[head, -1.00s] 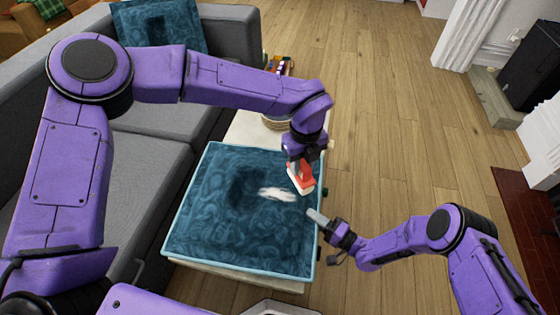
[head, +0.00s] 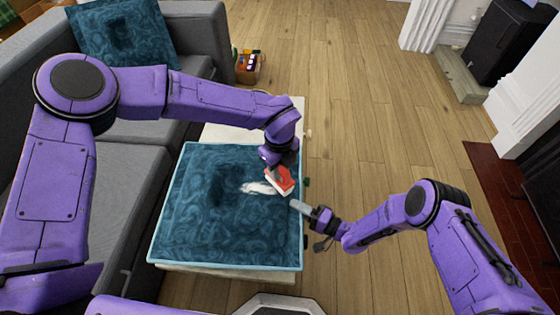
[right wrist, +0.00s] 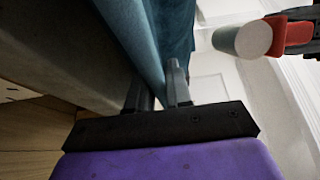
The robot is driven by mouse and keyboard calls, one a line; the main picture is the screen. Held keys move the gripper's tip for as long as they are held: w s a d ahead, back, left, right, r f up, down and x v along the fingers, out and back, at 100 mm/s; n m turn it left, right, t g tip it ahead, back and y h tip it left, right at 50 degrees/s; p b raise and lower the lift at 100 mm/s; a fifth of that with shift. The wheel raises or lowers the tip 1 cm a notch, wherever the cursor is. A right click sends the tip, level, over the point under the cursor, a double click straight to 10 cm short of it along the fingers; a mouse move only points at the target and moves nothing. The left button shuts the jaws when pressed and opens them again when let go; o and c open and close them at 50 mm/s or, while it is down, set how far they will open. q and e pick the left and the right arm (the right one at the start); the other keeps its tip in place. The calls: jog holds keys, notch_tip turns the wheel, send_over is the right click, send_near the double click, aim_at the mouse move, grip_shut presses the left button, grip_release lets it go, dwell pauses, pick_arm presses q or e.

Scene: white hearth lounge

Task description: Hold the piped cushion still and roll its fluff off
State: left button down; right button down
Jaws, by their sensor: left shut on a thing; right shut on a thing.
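The teal piped cushion (head: 205,230) lies flat on a low pale table, its light blue piping around the edge. A white patch of fluff (head: 256,187) lies on it, right of the middle. My left gripper (head: 273,162) is shut on a red lint roller (head: 281,179) with a white roll, just right of the fluff. In the right wrist view the roll (right wrist: 243,41) shows a gap from the cushion (right wrist: 165,35). My right gripper (head: 298,205) is shut on the cushion's right edge; its fingers (right wrist: 158,92) show on either side of the cloth.
A grey sofa (head: 130,190) stands along the left, with another teal cushion (head: 122,35) on it. The pale table (head: 225,132) shows beyond the cushion. A small box of colourful things (head: 248,65) stands past it. The wooden floor at right is open towards the fireplace.

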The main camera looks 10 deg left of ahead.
pick_arm(q)
jog(key=f, duration=0.1)
jog(key=a+f, duration=0.1)
jog(key=shift+a+f, duration=0.1)
jog(key=shift+f, duration=0.3)
jog(key=shift+s+a+r, duration=0.1)
jog(key=shift+a+r, duration=0.1)
jog(key=shift+a, duration=0.55)
jog(key=shift+a+r, duration=0.15)
jog(key=shift+a, duration=1.75)
jog(key=shift+s+a+f, duration=0.1)
jog(key=shift+a, duration=1.25)
jog(key=shift+s+a+f, duration=0.1)
jog(key=shift+a, duration=1.2)
jog(key=shift+w+d+r, duration=0.1)
jog(key=shift+d, duration=1.45)
jog(key=shift+w+d+r, duration=0.1)
jog(key=shift+d, duration=1.4)
jog(key=shift+w+d+f, duration=0.1)
jog(key=shift+d+f, duration=0.15)
jog(key=shift+d, duration=1.2)
jog(key=shift+d+f, duration=0.2)
jog(key=shift+d, duration=1.25)
jog(key=shift+r, duration=4.6)
jog(key=shift+f, duration=0.1)
